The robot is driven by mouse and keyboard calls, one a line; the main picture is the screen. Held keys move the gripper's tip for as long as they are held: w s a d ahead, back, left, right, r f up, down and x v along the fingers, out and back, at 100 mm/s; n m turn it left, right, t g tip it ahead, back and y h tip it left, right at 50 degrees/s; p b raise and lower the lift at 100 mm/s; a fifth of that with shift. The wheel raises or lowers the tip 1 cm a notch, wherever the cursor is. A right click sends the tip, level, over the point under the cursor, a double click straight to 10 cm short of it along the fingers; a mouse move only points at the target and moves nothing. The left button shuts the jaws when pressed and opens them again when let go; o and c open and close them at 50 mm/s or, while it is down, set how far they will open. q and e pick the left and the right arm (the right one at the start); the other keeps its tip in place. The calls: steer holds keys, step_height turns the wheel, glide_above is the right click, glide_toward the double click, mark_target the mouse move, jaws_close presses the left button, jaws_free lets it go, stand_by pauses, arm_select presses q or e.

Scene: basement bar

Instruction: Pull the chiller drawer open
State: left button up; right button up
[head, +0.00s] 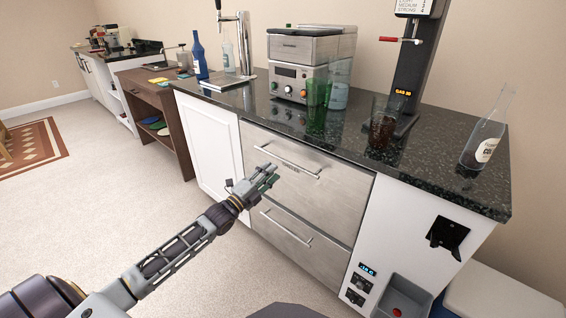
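The chiller has two brushed-steel drawer fronts under the dark counter in the head view, an upper drawer (335,190) and a lower drawer (322,262). Both look flush and closed. The upper drawer has a long bar handle (288,163), and the lower one has a similar bar handle (287,229). My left gripper (272,174) is in front of the upper drawer's left part, below the upper handle. Its fingers look slightly apart with nothing between them. It appears clear of the handle, though the depth gap is hard to judge. My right gripper is not in view.
The countertop (437,160) holds a steel machine (300,65), a green glass (318,100), a blue bottle (199,57), a clear bottle (487,130) and a black dispenser (408,75). A white cabinet door (208,140) adjoins the drawers. The carpet (90,200) at left is clear.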

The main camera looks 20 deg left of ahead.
mark_target(283, 160)
arm_select(q)
steer(key=shift+b+x, duration=0.95)
steer(key=shift+x, duration=2.9)
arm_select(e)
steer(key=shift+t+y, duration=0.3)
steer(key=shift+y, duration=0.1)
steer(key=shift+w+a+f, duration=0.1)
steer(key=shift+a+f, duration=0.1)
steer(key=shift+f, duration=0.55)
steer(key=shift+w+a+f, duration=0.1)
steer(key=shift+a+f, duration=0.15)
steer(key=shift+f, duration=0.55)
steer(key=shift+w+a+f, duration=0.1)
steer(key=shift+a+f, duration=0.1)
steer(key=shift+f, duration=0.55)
arm_select(q)
jaws_close()
